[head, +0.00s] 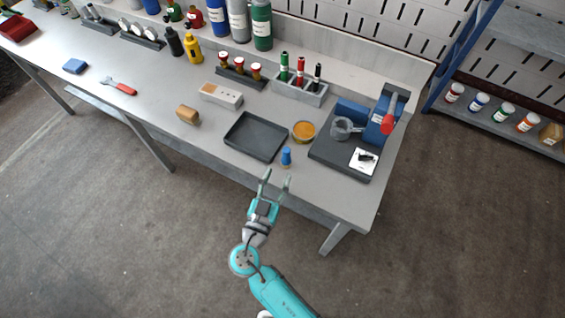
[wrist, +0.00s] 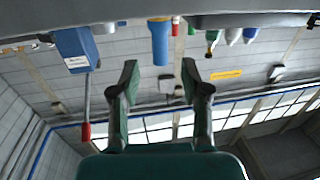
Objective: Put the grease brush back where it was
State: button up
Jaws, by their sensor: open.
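A small blue upright piece (head: 286,158), perhaps the grease brush, stands near the bench's front edge; I cannot make out bristles. It also shows in the upside-down wrist view (wrist: 160,42), centred ahead of the finger gap. An amber-filled round tin (head: 304,131), possibly grease, sits just behind it. My gripper (head: 277,178) is open and empty in front of the bench edge, short of the blue piece. Its two fingers show apart in the wrist view (wrist: 159,76).
An empty dark tray (head: 256,136) lies left of the blue piece. A dark base plate with a blue device (head: 380,120) and red-tipped lever (head: 387,124) stands right. A grey holder (head: 300,91) with several markers is behind.

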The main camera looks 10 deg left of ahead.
jog(key=shift+s+a, duration=0.2)
jog(key=shift+s, duration=0.8)
jog(key=shift+s+a, duration=0.2)
jog(key=shift+s, duration=0.8)
